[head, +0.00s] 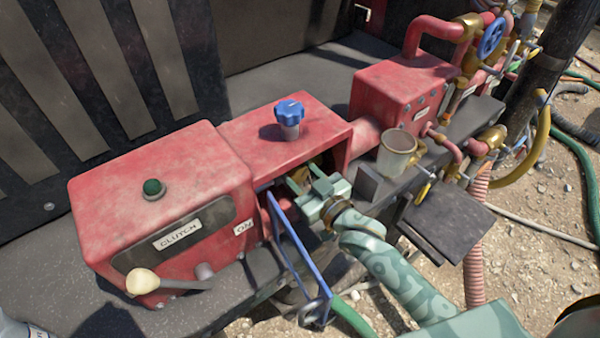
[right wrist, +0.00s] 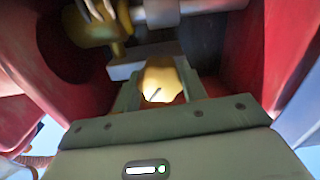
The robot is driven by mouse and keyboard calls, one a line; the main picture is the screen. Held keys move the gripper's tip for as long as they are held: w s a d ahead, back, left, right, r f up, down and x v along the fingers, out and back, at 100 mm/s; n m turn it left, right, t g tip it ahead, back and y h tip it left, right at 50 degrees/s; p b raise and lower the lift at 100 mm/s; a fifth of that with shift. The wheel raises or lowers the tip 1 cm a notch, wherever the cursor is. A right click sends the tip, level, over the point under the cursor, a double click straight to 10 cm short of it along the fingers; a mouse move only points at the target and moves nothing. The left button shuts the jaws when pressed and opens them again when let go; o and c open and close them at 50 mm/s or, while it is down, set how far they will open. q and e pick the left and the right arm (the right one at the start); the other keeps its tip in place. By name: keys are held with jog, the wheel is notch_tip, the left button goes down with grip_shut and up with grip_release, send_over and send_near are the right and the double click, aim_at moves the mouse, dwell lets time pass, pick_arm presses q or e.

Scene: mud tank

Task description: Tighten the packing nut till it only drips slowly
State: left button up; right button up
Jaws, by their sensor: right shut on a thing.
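The packing nut (right wrist: 158,76) is a brass-yellow piece with a short dark mark on its face. In the right wrist view it sits between the two fingers of my right gripper (right wrist: 160,90), which is shut on it. In the head view my right gripper (head: 300,182) reaches from the lower right into the gap between the red housings, and the nut is mostly hidden there. A grey shaft (right wrist: 185,12) and another brass part (right wrist: 92,25) lie beyond the nut in the wrist view. I cannot make out any drip. My left gripper is not in view.
A red clutch box (head: 160,200) with a lever (head: 145,282) stands left. A blue guard frame (head: 298,245) is close beside my right gripper. A blue knob (head: 289,112) tops the housing above. A mug (head: 396,155) stands to the right. Red walls enclose the gripper closely.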

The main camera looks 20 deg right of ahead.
jog(key=m+p, duration=0.3)
jog(key=shift+r, duration=0.15)
jog(key=shift+m+p, duration=1.25)
jog(key=shift+m, duration=0.75)
jog(key=o, duration=1)
jog(key=shift+b+v, duration=1.05)
jog(key=shift+v, duration=7.1)
